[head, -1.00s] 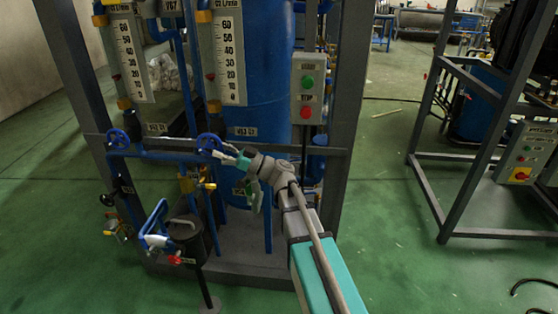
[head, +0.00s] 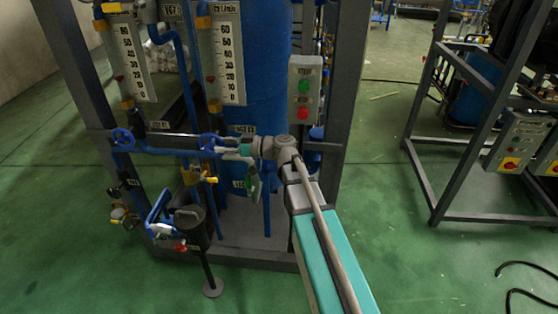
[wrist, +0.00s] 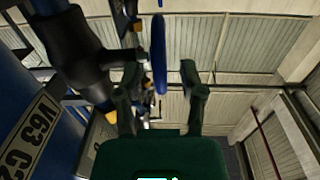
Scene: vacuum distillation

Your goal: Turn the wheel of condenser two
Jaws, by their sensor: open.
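A blue handwheel (head: 208,142) sits on the horizontal blue pipe, left of a plate by the blue tank. My gripper (head: 219,149) is at its right side, pointing left at it. In the wrist view the blue wheel (wrist: 159,55) is seen edge-on, in line with the gap between the two open fingers of my gripper (wrist: 161,90). Its near edge lies between or just beyond the fingertips; contact cannot be told. A plate (wrist: 30,135) reading "V63 C2" is at the left of the wrist view. A second blue wheel (head: 123,138) is further left on the pipe.
A dark frame post (head: 335,110) and a start/stop box (head: 304,92) stand right of the wheels. The blue tank (head: 262,70) is behind. A dark pot (head: 190,225) with blue fittings is below.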

